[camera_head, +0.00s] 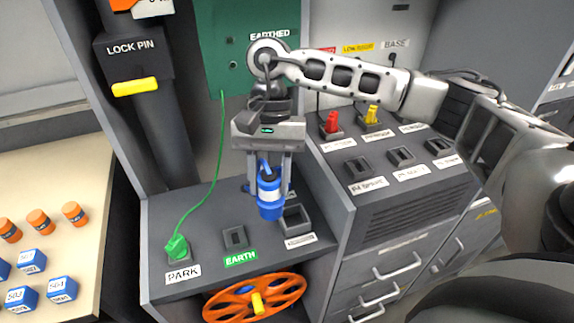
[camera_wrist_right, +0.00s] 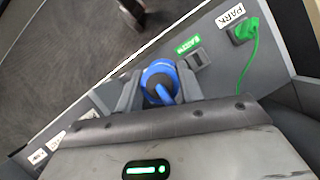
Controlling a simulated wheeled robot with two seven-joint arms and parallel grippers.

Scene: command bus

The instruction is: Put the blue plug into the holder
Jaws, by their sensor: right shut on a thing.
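The blue plug (camera_head: 270,194) is a blue cylinder with a white band. It hangs upright between the fingers of my right gripper (camera_head: 268,185), which is shut on it. In the right wrist view the plug (camera_wrist_right: 160,82) sits between the two fingertips (camera_wrist_right: 158,88). A square grey holder (camera_head: 295,219) with a white label stands on the shelf, just right of and below the plug in the head view. The plug appears above the shelf, apart from the holder. The holder is not clearly visible in the wrist view. My left gripper is not in view.
A green plug (camera_head: 177,247) with a green cable sits in the PARK socket. An empty EARTH socket (camera_head: 236,237) lies between it and the holder. An orange wheel (camera_head: 255,297) is below the shelf. Red (camera_head: 332,122) and yellow (camera_head: 371,115) plugs stand on the right-hand console.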

